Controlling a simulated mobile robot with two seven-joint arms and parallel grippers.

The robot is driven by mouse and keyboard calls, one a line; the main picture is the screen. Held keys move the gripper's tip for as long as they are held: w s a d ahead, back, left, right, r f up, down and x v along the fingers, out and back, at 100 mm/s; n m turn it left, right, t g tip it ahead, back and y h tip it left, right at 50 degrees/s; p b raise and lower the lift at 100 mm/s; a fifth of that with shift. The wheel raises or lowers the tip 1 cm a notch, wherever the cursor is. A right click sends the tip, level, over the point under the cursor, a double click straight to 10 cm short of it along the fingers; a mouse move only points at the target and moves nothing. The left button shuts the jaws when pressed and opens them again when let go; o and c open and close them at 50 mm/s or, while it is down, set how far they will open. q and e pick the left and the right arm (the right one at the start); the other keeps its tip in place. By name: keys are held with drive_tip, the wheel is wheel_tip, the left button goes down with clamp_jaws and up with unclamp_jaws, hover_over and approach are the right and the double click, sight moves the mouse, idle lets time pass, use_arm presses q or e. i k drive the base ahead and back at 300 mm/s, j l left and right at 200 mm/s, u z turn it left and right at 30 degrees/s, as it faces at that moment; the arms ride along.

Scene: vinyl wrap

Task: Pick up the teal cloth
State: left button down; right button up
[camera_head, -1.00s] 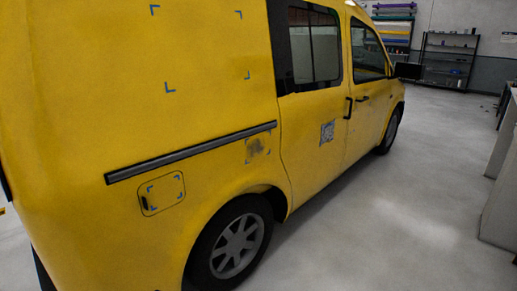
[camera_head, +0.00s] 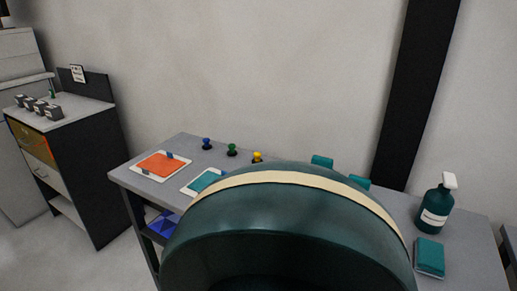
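A folded teal cloth (camera_head: 430,255) lies flat on the right part of the grey worktable (camera_head: 468,236). It is a small thick square, just in front of a dark teal spray bottle (camera_head: 434,208) with a white nozzle and a white label. Neither of my grippers is in view. Much of the table's middle and front is hidden behind a large rounded form close to the camera.
On the table's left are an orange sheet (camera_head: 161,166) and a teal sheet (camera_head: 203,181) on white backings. Blue (camera_head: 206,144), green (camera_head: 232,150) and yellow (camera_head: 257,157) knobs and two teal blocks (camera_head: 321,161) stand behind. A dark cabinet (camera_head: 90,175) stands left.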

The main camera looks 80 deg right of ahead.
sight(429, 255)
drive_tip(key=z, duration=3.55)
